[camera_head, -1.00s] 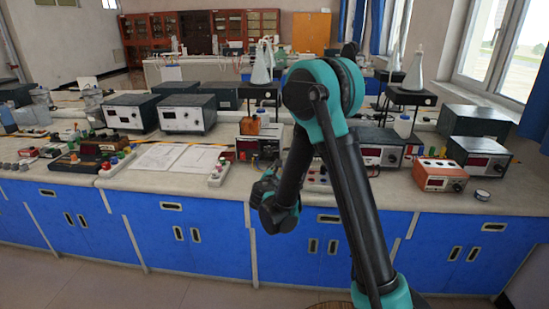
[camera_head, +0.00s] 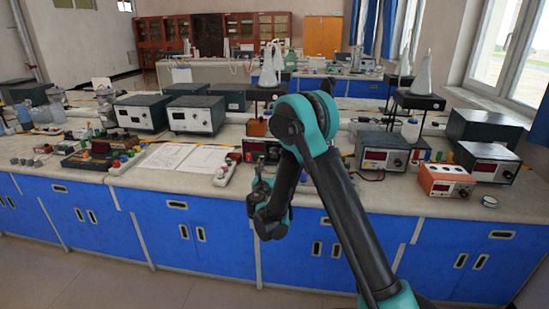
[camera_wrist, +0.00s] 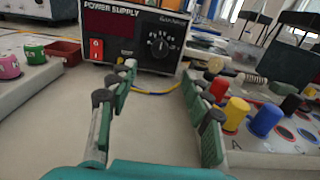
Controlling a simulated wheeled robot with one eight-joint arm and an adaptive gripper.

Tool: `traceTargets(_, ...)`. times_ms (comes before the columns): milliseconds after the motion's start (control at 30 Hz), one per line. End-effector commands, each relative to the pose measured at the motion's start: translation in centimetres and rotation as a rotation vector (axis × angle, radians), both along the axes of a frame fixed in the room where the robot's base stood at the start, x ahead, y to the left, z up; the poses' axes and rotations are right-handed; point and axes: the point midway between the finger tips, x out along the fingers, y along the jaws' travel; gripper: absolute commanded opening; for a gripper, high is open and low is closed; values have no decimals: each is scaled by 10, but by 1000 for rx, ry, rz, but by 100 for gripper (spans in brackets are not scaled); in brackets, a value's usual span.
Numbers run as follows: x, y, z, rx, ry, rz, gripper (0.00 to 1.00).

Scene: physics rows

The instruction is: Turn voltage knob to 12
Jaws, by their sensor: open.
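In the wrist view a black-fronted box marked POWER SUPPLY (camera_wrist: 130,35) stands ahead. It has a red switch (camera_wrist: 96,49) on its left and a round black knob (camera_wrist: 160,45) with a dial on its right. The dial numbers are too small to read. My gripper (camera_wrist: 160,85) is open and empty, its fingers pointing at the box with bare bench between them. The knob is beyond the fingertips, apart from them. In the head view my arm partly covers the power supply (camera_head: 262,150), and the gripper's fingers are hard to make out.
In the wrist view a board with red, yellow and blue posts (camera_wrist: 265,119) lies close to the right finger. A board with pink and green knobs (camera_wrist: 22,75) lies at left. The bench (camera_wrist: 150,130) between them is clear.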

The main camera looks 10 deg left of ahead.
Motion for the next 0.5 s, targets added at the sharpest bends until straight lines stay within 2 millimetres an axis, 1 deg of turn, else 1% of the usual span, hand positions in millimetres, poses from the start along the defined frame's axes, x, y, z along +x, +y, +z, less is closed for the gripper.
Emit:
traceTargets(33, 11, -2, 0, 0, 0, -3, 50)
traceTargets(100, 26, -2, 0, 1, 0, -3, 50)
traceTargets(400, 84, -4, 0, 1, 0, -2, 50)
traceTargets(500, 99, -5, 0, 1, 1, -2, 50)
